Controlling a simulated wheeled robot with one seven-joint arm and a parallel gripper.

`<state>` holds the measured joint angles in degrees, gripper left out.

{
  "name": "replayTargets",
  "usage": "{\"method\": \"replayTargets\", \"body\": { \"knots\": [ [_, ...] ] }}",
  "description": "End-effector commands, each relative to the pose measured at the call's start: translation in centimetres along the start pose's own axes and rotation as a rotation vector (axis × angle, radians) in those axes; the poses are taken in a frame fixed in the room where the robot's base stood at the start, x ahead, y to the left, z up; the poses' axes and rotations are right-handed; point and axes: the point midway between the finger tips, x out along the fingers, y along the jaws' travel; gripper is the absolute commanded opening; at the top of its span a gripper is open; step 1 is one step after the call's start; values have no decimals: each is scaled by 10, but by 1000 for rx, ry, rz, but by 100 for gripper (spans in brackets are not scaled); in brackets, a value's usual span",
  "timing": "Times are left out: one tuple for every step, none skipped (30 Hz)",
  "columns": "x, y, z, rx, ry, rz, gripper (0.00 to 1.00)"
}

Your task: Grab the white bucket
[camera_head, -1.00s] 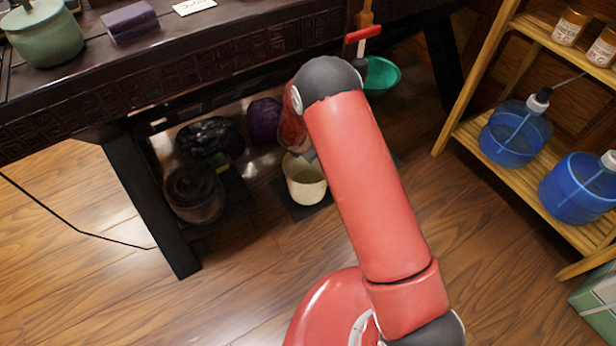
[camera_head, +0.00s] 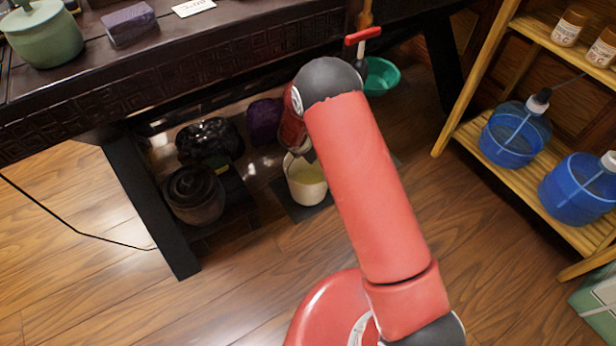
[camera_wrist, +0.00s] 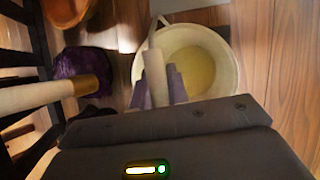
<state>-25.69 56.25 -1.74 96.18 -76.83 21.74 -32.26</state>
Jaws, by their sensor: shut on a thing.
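The white bucket (camera_head: 308,192) stands upright on a dark mat on the wooden floor, by the table's front edge, below my arm. In the wrist view the bucket (camera_wrist: 228,62) shows from above, with a yellowish inside. My gripper (camera_wrist: 163,82) is at the bucket's left rim in the wrist view, its fingers close together and shut on the bucket there. The exact contact is hard to make out. In the head view the fingers are mostly hidden behind my arm.
A purple bundle (camera_head: 264,120), a black bag (camera_head: 210,140) and a dark pot (camera_head: 194,196) sit under the table (camera_head: 215,55). A green basin (camera_head: 381,76) lies behind. A wooden shelf (camera_head: 470,112) with blue bottles stands right. Floor in front is clear.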

Motion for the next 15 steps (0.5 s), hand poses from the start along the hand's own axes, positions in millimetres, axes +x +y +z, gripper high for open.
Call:
{"method": "replayTargets", "body": {
  "knots": [
    [-1, 1, 4, 1, -7, 2, 0],
    [-1, 1, 4, 1, -6, 2, 0],
    [-1, 1, 3, 1, -6, 2, 0],
    [-1, 1, 3, 1, -5, 2, 0],
    [-1, 2, 3, 1, -5, 2, 0],
    [-1, 2, 3, 1, -4, 2, 0],
    [-2, 2, 3, 1, -4, 3, 0],
    [-2, 2, 3, 1, -4, 3, 0],
    [-2, 2, 3, 1, -3, 3, 0],
    [-3, 2, 3, 1, -3, 3, 0],
    [-4, 2, 3, 1, -2, 3, 0],
    [-4, 3, 3, 1, -2, 3, 0],
    [-5, 3, 4, 1, -2, 4, 0],
    [-6, 4, 4, 1, -2, 4, 0],
    [-8, 4, 5, 1, -2, 4, 0]
  ]
}}
